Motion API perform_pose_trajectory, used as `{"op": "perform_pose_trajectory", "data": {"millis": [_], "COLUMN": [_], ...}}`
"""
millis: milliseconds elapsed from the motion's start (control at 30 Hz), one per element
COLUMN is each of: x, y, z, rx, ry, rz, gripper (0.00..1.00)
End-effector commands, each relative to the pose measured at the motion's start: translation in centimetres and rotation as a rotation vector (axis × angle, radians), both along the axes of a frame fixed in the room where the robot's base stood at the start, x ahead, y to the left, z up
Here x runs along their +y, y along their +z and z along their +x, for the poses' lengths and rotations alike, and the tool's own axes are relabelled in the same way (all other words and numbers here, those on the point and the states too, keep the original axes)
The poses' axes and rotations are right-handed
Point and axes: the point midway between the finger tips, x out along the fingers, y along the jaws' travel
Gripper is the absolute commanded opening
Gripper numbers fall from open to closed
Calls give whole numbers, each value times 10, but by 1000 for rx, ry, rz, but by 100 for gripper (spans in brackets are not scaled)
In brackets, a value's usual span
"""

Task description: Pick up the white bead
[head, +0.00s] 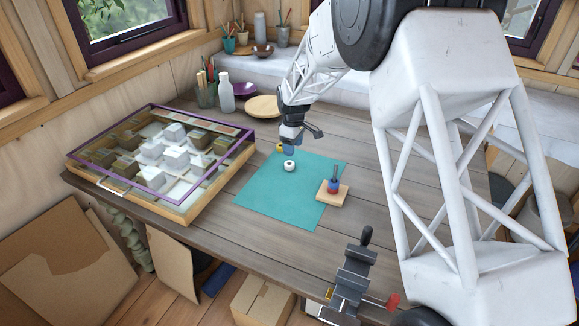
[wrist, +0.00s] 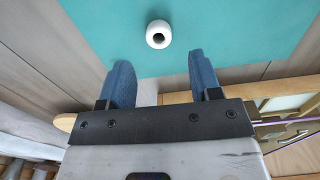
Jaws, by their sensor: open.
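The white bead (head: 290,165) is a short round piece with a dark hole in its top. It sits on the teal mat (head: 265,197) near the mat's far edge. In the wrist view the bead (wrist: 159,34) lies beyond the fingertips, roughly centred between them, with teal mat around it. My gripper (head: 290,147) is just behind and above the bead in the head view. In the wrist view my gripper (wrist: 159,72) shows two blue fingers spread apart with nothing between them.
A small wooden block (head: 331,195) with red and blue pieces stands on the mat's right part. A glass-topped display case (head: 165,160) fills the table's left. A vise (head: 352,280) is at the front edge. The mat's front is clear.

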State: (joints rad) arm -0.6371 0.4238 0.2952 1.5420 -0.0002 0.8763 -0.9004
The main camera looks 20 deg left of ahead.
Motion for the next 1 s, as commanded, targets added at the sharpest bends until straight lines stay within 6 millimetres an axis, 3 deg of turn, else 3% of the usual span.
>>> {"op": "perform_pose_trajectory", "data": {"millis": [200,567,1000], "x": [13,13,13], "y": [-12,-13,-38], "z": [0,0,0], "rx": [4,4,3], "ry": [29,28,28], "rz": [-3,-3,-2], "gripper": [58,58,58]}}
